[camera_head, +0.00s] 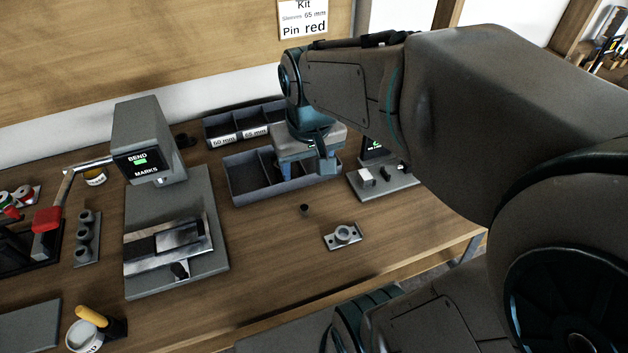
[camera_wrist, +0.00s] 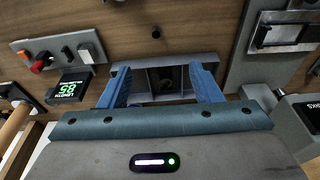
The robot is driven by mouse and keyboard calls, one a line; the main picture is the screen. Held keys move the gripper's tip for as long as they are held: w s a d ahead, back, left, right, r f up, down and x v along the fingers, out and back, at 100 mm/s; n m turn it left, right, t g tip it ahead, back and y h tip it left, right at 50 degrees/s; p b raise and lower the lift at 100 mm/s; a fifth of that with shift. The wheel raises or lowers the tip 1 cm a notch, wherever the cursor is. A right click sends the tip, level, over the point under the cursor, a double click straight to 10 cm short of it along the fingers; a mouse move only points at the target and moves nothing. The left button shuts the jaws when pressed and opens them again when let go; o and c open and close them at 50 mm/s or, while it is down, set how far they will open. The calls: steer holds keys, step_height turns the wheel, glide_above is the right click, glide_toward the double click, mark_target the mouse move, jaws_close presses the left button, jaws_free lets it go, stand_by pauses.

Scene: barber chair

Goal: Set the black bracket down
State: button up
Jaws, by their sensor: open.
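My gripper (camera_head: 306,166) is over the right part of the grey divided tray (camera_head: 240,190) on the bench. In the wrist view its two blue fingers (camera_wrist: 160,70) are apart, with the tray's rim (camera_wrist: 180,60) and compartments between and beyond them. A small dark shape (camera_wrist: 165,86) shows inside the tray between the fingers. I cannot tell whether it is the black bracket. No bracket is plainly gripped. My gripper hides part of the tray in the head view.
A metal plate with a round boss (camera_head: 343,236) and a small black piece (camera_head: 305,210) lie in front of the tray. The bend machine (camera_head: 150,140) stands left, a small switch panel (camera_head: 385,183) right. A labelled tray (camera_head: 225,130) is behind. The front bench middle is mostly clear.

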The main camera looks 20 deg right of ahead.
steer(key=s+f, duration=0.1)
steer(key=s, duration=0.5)
steer(key=shift+t, duration=0.3)
steer(key=shift+f, duration=0.1)
stand_by(0.7)
